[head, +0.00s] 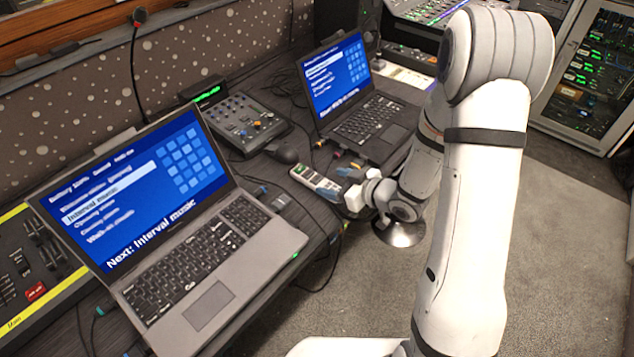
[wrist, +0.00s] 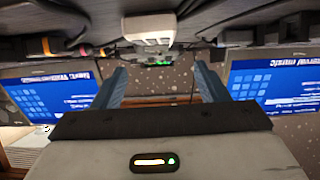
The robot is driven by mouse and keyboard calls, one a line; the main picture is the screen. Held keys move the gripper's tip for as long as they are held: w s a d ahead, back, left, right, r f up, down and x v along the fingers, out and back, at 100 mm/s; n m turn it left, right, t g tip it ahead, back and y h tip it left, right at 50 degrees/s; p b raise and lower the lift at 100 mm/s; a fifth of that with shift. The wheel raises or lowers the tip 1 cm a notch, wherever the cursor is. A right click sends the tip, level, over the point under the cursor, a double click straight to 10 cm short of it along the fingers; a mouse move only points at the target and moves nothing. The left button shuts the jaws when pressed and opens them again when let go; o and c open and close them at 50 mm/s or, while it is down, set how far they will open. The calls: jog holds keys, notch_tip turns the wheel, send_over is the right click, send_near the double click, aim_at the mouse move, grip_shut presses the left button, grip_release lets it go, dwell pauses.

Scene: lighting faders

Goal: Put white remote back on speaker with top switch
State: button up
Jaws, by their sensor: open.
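A white remote (head: 308,177) with a dark keypad lies on the desk between the two laptops, beside the desk's front edge. My gripper (head: 338,180) is open, with its blue fingertips close to the remote's near end. In the wrist view, the remote's pale end (wrist: 148,28) shows beyond the gap between my open blue fingers (wrist: 160,75). Nothing is between the fingers, and I cannot tell whether they touch the remote. I cannot pick out a speaker with a top switch in either view.
A large grey laptop (head: 205,302) stands at left and a smaller dark laptop (head: 372,122) behind the remote. A small mixer (head: 235,122) and a dark mouse (head: 281,151) lie between them. Cables (head: 320,225) hang around the desk's front edge. Open carpet (head: 562,245) lies at right.

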aim_at(318, 179)
jog(key=shift+w+a+f, duration=0.1)
jog(key=shift+a+f, duration=0.1)
jog(key=shift+a, duration=0.15)
jog(key=x, duration=0.7)
jog(key=shift+w+d+f, duration=0.25)
jog(key=shift+f, duration=0.05)
jog(key=c, duration=1.2)
